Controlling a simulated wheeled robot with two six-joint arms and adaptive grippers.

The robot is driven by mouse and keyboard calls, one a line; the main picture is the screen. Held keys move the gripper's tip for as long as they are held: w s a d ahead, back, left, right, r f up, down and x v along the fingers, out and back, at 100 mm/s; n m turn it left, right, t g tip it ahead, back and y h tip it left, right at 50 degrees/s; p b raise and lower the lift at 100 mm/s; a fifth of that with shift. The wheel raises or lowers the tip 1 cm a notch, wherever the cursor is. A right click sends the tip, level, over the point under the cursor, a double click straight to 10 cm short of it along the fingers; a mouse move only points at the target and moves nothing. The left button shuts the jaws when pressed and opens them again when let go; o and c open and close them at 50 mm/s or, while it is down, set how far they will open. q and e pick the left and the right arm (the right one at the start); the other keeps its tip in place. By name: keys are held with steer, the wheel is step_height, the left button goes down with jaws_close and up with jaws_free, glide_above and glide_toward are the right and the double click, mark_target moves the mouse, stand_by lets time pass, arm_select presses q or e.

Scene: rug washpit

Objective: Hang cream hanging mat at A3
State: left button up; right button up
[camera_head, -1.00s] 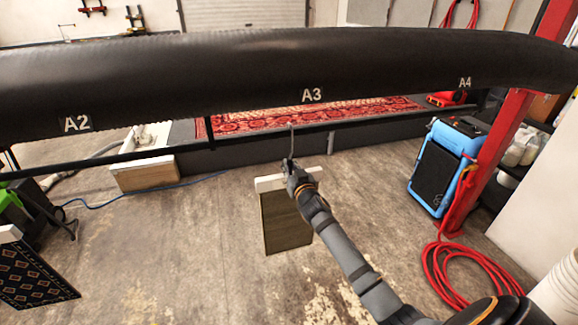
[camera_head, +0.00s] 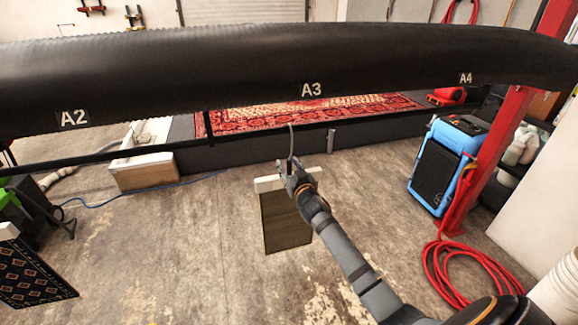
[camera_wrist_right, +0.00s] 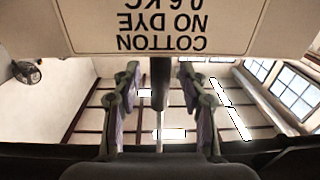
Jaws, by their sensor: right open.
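The cream hanging mat (camera_head: 287,222) shows below the A3 label (camera_head: 311,90) in the head view, with a white top bar, an olive-brown body and a grey hook (camera_head: 291,143) rising from it. The hook's top overlaps the thin dark rail; I cannot tell for sure that it bears on it. My right gripper (camera_head: 288,170) is at the foot of the hook, in front of the top bar. In the wrist view its open fingers (camera_wrist_right: 159,95) stand on both sides of the dark hook stem, below a card (camera_wrist_right: 160,28) reading COTTON NO DYE. My left gripper is out of view.
A thick black beam (camera_head: 200,75) with A2, A3 and A4 labels crosses the scene. A patterned navy mat (camera_head: 35,275) is at the lower left. A blue machine (camera_head: 440,165), a red post (camera_head: 495,150) and a red hose (camera_head: 450,285) are on the right. A red rug (camera_head: 300,113) lies behind.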

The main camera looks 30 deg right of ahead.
steer(key=s+a, duration=0.2)
steer(key=s, duration=0.9)
steer(key=shift+s, duration=0.4)
steer(key=s+d+f+g, duration=0.1)
steer(key=s+f+g, duration=0.2)
steer(key=f, duration=0.9)
steer(key=s+d+f+g, duration=0.2)
steer(key=s+f, duration=0.2)
steer(key=f, duration=0.7)
steer(key=s+d+f+g, duration=0.1)
steer(key=s+f+g, duration=0.2)
steer(key=f, duration=0.9)
steer(key=s+a+f+n+g+y, duration=0.1)
steer(key=s+a+f+g, duration=0.25)
steer(key=s+f, duration=1.25)
steer(key=s+a+f+g, duration=0.1)
steer(key=s+a+f, duration=0.1)
steer(key=s, duration=0.4)
steer(key=s+a+f+n+g+y, duration=0.1)
steer(key=s+a+f+g, duration=0.1)
steer(key=s, duration=0.5)
steer(key=s+a+f+g, duration=0.2)
steer(key=s+f, duration=0.2)
steer(key=s, duration=0.3)
steer(key=shift+s+a+f, duration=0.15)
steer(key=shift+s+f, duration=0.05)
steer(key=shift+f, duration=0.05)
